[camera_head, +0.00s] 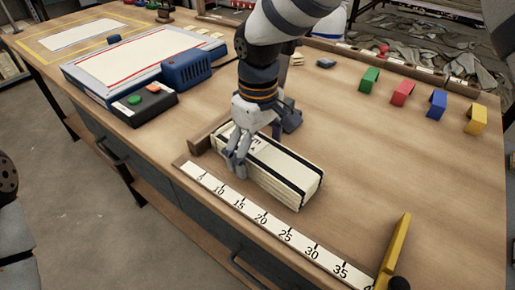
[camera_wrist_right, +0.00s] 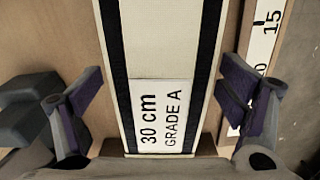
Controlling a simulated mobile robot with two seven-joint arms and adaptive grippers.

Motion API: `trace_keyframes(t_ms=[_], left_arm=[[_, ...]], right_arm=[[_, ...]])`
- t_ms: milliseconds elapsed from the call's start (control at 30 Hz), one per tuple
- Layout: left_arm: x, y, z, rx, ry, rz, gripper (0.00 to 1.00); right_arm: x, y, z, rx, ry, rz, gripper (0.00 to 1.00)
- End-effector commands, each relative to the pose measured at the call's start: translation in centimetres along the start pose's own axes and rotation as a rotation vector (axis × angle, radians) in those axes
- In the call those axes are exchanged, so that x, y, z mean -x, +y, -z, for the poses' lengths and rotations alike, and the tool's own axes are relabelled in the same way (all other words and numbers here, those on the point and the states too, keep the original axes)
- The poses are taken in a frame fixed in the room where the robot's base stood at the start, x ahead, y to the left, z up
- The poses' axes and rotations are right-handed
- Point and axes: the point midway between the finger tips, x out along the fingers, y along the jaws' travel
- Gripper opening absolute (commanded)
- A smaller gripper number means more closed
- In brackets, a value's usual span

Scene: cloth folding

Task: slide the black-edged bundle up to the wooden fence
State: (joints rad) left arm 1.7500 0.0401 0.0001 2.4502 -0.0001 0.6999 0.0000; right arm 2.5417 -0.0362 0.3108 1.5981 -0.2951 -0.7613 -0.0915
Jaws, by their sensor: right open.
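The black-edged bundle (camera_head: 285,172) is a long cream folded stack lying flat beside the ruler. In the right wrist view the bundle (camera_wrist_right: 160,50) has two black stripes and a label reading "30 cm GRADE A". The wooden fence (camera_head: 200,138) is a low brown bar across the bundle's far left end. My right gripper (camera_head: 256,150) is open above that end, pointing down. In the wrist view its fingers (camera_wrist_right: 162,86) stand on either side of the bundle, apart from its edges. My left gripper is not in view.
A control box with buttons (camera_head: 139,104) and a blue-framed board (camera_head: 128,60) stand left. Several coloured blocks (camera_head: 403,92) line the back right.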

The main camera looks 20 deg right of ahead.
Motion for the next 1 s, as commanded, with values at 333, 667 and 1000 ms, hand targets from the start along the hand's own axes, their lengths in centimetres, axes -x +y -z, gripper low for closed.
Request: trace_keyframes(t_ms=[333, 667, 1000], left_arm=[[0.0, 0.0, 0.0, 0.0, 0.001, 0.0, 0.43], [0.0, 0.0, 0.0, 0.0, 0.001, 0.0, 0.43], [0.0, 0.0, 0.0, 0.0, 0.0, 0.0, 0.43]], right_arm=[[1.0, 0.1, 0.1, 0.0, 0.004, -0.002, 0.9], [8.5, 0.0, 0.1, 0.0, 0.006, -0.002, 0.9], [12.0, 0.0, 0.0, 0.0, 0.0, 0.0, 0.9]])
